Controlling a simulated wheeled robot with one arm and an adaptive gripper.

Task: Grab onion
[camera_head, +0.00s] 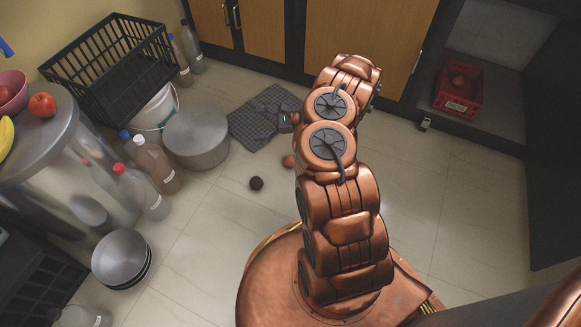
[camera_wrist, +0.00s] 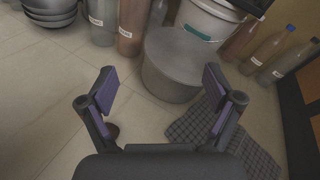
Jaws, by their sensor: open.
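Two small round items lie on the floor in the head view: a dark brown ball (camera_head: 256,183) and a reddish ball (camera_head: 289,160) close to my arm. I cannot tell for sure which is the onion. My gripper (camera_head: 268,124) is open and empty over the grey mat, left of my arm. In the wrist view my gripper (camera_wrist: 158,84) has its two purple-padded fingers spread wide. A dark brown round item (camera_wrist: 112,130) shows low beside the left finger, partly hidden by it. The other ball is not visible there.
A steel pot (camera_head: 196,140) stands left of the checked mat (camera_head: 250,112), with bottles (camera_head: 158,165) and a white bucket (camera_head: 155,112) nearby. Stacked bowls (camera_head: 120,258) sit at lower left. A red crate (camera_head: 458,103) is at right.

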